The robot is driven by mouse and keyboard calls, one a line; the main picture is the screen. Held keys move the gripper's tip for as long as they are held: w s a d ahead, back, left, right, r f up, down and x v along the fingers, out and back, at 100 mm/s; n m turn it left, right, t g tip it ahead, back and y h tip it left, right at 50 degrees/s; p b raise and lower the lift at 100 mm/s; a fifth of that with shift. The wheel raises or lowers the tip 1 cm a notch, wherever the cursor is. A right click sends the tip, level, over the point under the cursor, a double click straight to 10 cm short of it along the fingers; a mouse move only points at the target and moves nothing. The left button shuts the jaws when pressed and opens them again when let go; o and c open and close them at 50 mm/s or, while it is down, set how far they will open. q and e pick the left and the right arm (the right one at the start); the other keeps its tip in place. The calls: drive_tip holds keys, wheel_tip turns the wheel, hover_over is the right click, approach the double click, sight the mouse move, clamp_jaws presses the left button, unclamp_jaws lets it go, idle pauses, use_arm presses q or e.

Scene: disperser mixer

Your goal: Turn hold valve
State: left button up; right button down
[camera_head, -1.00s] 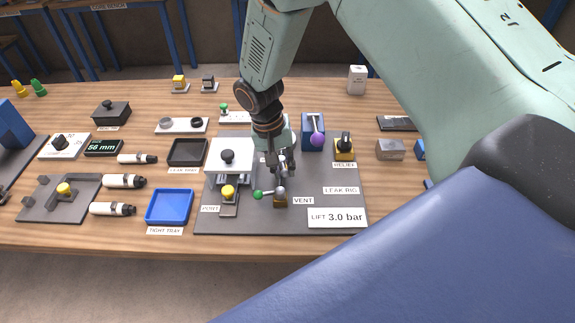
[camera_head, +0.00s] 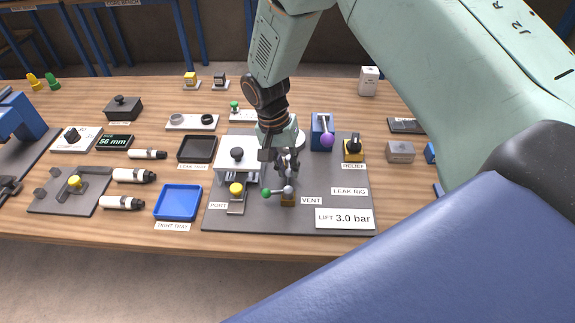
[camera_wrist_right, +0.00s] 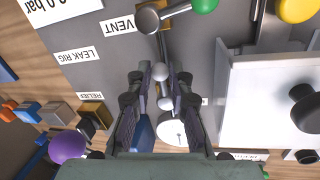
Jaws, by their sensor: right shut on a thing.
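My right gripper (camera_head: 287,172) points down over the leak rig plate (camera_head: 330,172), between the white press-like fixture and the vent valve. In the right wrist view my right gripper (camera_wrist_right: 161,75) has its fingers close around a grey valve handle (camera_wrist_right: 161,72) with a round knob. The handle stands between the fingertips, and its base is partly hidden. No readable label marks it as the hold valve. The vent valve (camera_head: 288,196), with a green-tipped lever (camera_head: 266,193) pointing left, is just in front. My left gripper is not in view.
A lift display (camera_head: 345,218) reads 3.0 bar. A blue block (camera_head: 322,127) with a purple-knobbed lever and the relief valve (camera_head: 353,150) stand behind right. The white fixture (camera_head: 238,167) and yellow-knobbed port (camera_head: 237,189) are close left. The plate's right part is mostly bare.

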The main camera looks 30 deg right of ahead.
drive_tip(key=c, duration=1.2)
unclamp_jaws()
wheel_tip(320, 180, up, 12)
drive_tip(key=w+a, duration=0.1)
drive_tip(key=shift+w+a, duration=0.35)
drive_tip(key=shift+s+f, duration=0.1)
drive_tip(key=shift+f, duration=0.05)
